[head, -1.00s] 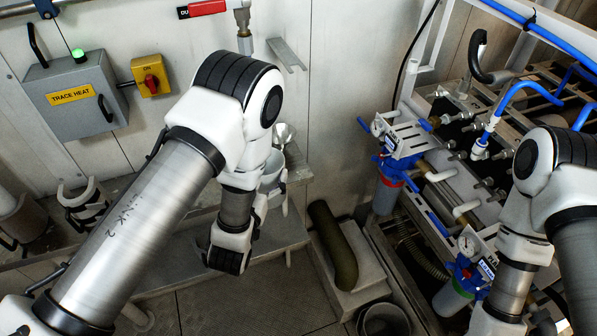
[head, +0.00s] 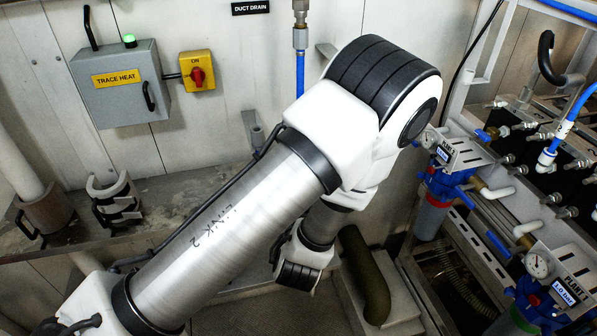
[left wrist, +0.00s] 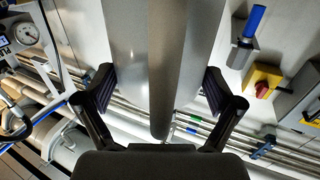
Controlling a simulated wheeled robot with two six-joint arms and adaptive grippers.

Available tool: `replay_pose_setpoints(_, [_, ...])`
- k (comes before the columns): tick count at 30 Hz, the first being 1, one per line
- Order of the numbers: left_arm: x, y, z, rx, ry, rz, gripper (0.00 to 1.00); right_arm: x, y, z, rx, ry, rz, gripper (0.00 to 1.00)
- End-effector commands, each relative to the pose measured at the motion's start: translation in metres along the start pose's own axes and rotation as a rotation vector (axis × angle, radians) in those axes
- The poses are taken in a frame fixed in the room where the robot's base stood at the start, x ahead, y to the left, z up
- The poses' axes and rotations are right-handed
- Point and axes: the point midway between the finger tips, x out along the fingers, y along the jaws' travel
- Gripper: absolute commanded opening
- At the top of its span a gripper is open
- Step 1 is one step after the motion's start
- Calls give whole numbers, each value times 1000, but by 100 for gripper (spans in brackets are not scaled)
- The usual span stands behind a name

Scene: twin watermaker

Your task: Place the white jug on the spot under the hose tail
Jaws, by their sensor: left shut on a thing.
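The jug (left wrist: 155,60) fills the upper middle of the left wrist view as a large pale grey shape with a darker strip down its middle. My left gripper (left wrist: 158,92) is shut on it, with one black finger on each side. In the head view my left arm hides the jug and the fingers. My right gripper is out of view.
A grey TRACE HEAT box (head: 120,84) and yellow switch (head: 197,71) are on the wall. A ledge (head: 160,192) carries a white cradle (head: 114,198) at left. The blue-and-red filter (head: 432,205) and pipework crowd the right. A dark green bent pipe (head: 366,275) stands below.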

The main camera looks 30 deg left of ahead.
Motion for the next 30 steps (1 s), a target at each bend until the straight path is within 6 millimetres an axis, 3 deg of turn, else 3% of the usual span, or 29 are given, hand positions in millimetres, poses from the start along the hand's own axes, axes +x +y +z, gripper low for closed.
replay_pose_setpoints(3, [22, -11, 8, -10, 1, -13, 35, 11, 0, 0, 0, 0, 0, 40])
replay_pose_setpoints(12, [106, -39, 12, -6, 2, -8, 35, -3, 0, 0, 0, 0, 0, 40])
replay_pose_setpoints(16, [132, -47, 15, -3, 4, -4, 35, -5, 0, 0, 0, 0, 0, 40])
replay_pose_setpoints(20, [144, -51, 19, 0, 3, -1, 35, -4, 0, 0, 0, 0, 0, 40])
replay_pose_setpoints(26, [145, -50, 54, 1, 1, 1, 35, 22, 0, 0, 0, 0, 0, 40])
replay_pose_setpoints(30, [145, -50, 53, 0, 2, 1, 35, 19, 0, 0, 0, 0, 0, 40])
